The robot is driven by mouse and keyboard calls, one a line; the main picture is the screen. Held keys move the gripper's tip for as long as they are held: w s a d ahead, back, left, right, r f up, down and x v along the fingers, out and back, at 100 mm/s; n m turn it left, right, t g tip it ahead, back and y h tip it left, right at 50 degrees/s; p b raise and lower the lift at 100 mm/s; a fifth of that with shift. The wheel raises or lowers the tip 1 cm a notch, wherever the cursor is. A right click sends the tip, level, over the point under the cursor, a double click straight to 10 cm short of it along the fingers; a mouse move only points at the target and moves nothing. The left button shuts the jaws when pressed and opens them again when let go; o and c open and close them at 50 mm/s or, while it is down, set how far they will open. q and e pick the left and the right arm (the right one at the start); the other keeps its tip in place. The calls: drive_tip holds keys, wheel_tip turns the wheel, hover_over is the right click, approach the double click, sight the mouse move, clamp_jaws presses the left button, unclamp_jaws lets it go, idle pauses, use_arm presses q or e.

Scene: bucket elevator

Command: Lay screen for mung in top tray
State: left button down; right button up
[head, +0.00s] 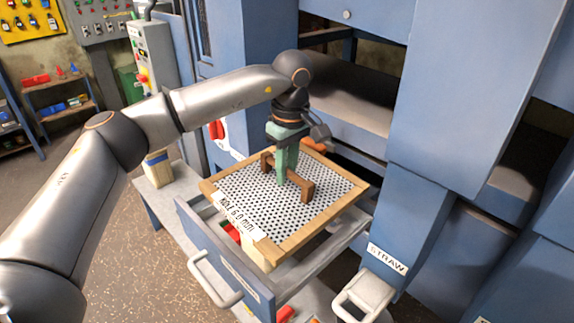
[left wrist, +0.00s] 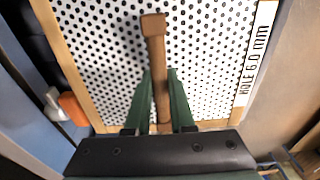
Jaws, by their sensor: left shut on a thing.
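The screen (head: 245,185) is a perforated white sheet in a light wooden frame, with a label reading 6.0 mm along its near left side. A brown wooden bar handle (head: 307,190) stands across its middle. My left gripper (head: 284,178) points down with its green fingers shut on this handle. The left wrist view shows the handle (left wrist: 160,95) between the fingers and the screen (left wrist: 215,60) behind it. The screen lies over the pulled-out tray (head: 232,262) with a blue front; I cannot tell whether it rests on the tray. My right gripper is not in view.
The tray's metal handle (head: 215,288) juts toward me. A blue machine frame stands close behind and to the right, with a STRAW label (head: 387,259) below right. Red items show under the screen.

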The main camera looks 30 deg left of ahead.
use_arm(q)
drive_tip(key=shift+a+f+b, duration=0.1)
drive_tip(key=shift+f+b, duration=0.55)
drive_tip(key=shift+f, duration=0.05)
wheel_tip(320, 180, down, 6)
drive_tip(key=b, duration=0.5)
drive_tip(key=shift+a+f, duration=0.15)
wheel_tip(320, 180, down, 2)
drive_tip(key=shift+w+a+f+b, duration=0.1)
drive_tip(key=shift+f+b, duration=0.15)
drive_tip(key=shift+b, duration=0.45)
drive_tip(key=c, duration=0.8)
unclamp_jaws()
drive_tip(key=shift+c, duration=0.2)
drive_tip(key=shift+o, duration=0.8)
drive_tip(key=shift+f, duration=0.1)
drive_tip(key=r, duration=1.2)
drive_tip(key=shift+s+d+r, duration=0.2)
drive_tip(key=shift+d+r, duration=0.15)
drive_tip(key=shift+d, duration=0.05)
